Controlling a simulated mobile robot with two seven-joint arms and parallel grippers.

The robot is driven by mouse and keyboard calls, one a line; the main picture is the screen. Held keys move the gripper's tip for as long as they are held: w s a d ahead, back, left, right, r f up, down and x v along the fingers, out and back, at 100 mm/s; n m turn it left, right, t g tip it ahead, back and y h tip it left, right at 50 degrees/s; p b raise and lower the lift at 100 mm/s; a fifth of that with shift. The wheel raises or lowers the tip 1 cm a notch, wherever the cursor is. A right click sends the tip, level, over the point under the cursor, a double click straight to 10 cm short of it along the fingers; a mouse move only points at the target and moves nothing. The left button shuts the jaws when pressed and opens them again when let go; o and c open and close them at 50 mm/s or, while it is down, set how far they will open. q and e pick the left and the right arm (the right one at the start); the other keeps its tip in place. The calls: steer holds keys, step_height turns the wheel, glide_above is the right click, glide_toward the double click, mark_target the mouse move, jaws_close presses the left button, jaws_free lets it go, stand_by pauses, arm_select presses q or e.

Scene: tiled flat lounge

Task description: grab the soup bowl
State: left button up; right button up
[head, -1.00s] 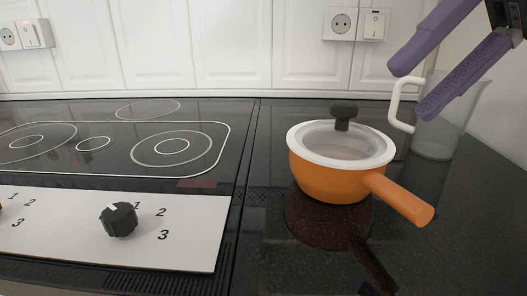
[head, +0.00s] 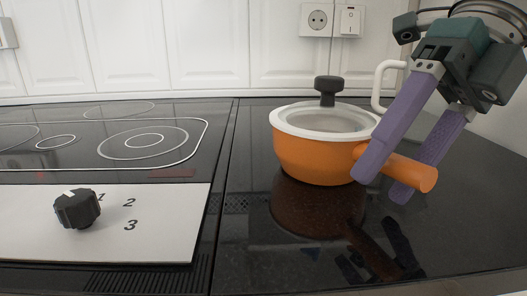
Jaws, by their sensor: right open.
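The soup bowl shows as an orange pot (head: 312,160) with a white rim, a glass lid with a black knob (head: 328,88), and an orange side handle (head: 420,178). It stands upright on the glossy black counter. My right gripper (head: 383,188), with purple fingers, is open and points down at the handle. One finger passes in front of the handle and the other lies on its far side. The handle is between the fingers, partly hidden by the near one. Whether they touch it I cannot tell. My left gripper is not in view.
A clear pitcher with a white handle (head: 382,80) stands behind my right gripper, mostly hidden. The hob (head: 150,140) and a white panel (head: 150,240) with a black knob (head: 77,209) are at left. The black counter (head: 260,250) in front of the pot is free.

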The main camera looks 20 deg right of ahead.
steer(key=shift+c, duration=0.4)
jaws_close()
stand_by(1.0)
